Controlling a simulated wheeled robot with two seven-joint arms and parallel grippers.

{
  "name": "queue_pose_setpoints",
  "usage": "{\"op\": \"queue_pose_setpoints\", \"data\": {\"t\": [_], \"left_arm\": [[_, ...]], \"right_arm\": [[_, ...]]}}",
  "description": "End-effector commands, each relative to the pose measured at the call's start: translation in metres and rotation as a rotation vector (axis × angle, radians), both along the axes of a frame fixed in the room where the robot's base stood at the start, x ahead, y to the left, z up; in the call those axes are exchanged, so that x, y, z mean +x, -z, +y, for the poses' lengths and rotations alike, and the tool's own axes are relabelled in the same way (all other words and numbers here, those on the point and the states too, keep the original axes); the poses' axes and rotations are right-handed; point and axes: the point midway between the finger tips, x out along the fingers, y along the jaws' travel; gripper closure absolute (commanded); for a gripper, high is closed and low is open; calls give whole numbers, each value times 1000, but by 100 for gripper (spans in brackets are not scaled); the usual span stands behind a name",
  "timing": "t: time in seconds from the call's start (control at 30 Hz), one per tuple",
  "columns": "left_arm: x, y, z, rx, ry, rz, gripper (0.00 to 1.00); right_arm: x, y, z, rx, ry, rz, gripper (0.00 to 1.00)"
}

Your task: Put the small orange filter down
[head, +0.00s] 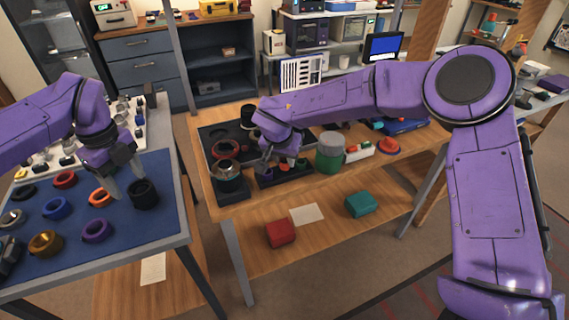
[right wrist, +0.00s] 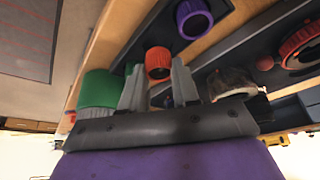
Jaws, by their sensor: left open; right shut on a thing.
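My right gripper (head: 281,163) is low over a dark slotted tray (head: 265,181) on the wooden bench. In the right wrist view its two fingertips (right wrist: 157,75) are on either side of the small orange filter (right wrist: 158,60), a short red-orange ring. The gripper is shut on it; the exact contact is hard to see. In the head view the filter is mostly hidden by the fingers. A purple ring (right wrist: 193,19) sits beside it in the right wrist view. My left gripper (head: 126,180) is open and empty above the blue mat (head: 125,235), close to a black ring (head: 144,195).
A green jar with a grey lid (head: 330,152) stands just right of the tray. A lens body (head: 227,175) stands at its left. The mat holds several rings, including an orange one (head: 100,198). Red (head: 281,233) and teal (head: 360,204) boxes lie on the lower shelf.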

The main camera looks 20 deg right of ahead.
Motion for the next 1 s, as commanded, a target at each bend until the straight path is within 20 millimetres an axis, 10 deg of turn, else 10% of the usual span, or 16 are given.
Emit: {"op": "queue_pose_setpoints", "data": {"t": [0.47, 0.5, 0.53, 1.0], "left_arm": [[0, 0, 0, 0, -1, 0, 39], [0, 0, 0, 0, -1, 0, 39], [0, 0, 0, 0, -1, 0, 39], [0, 0, 0, 0, 0, 0, 39]], "right_arm": [[0, 22, 0, 0, 0, -1, 98], [0, 22, 0, 0, -1, -1, 67], [1, 22, 0, 0, -1, -1, 59], [-9, -16, 9, 1, -1, -6, 59]]}}
